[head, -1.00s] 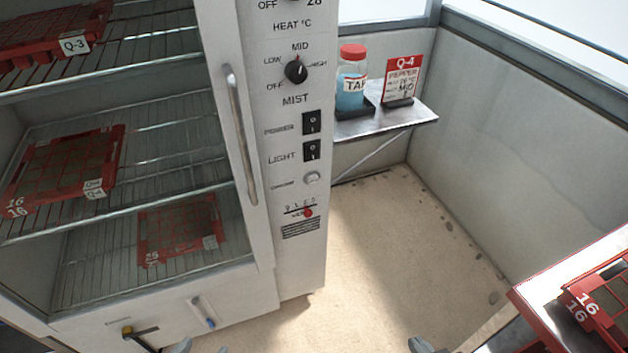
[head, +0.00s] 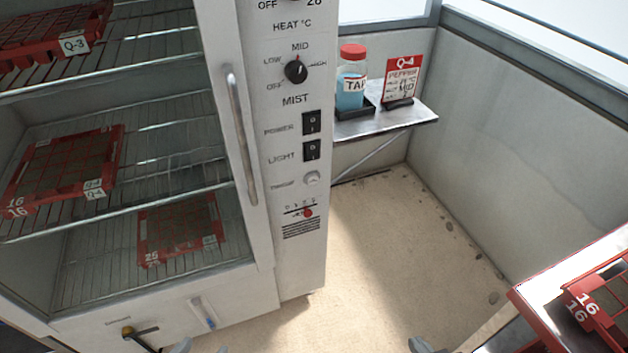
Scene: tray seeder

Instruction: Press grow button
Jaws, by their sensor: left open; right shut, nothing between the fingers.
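The control panel (head: 294,268) of the white cabinet faces me. A round pale button (head: 312,178) sits on it below the LIGHT switch (head: 312,150) and above a small red slider (head: 307,213). The button's label is too small to read. The POWER switch (head: 312,122) and the MIST knob (head: 296,70), which points near MID, are higher up. My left gripper (head: 200,349) shows only its tips at the bottom edge, apart and empty. My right gripper (head: 422,345) shows at the bottom edge, shut and empty. Both are well below the button and apart from the panel.
The cabinet's wire shelves hold red trays (head: 62,172). A vertical handle (head: 240,135) stands left of the panel. A wall shelf (head: 400,122) carries a blue bottle (head: 350,95) and a red-white card (head: 402,78). Another red tray (head: 590,300) is at lower right. The floor between is clear.

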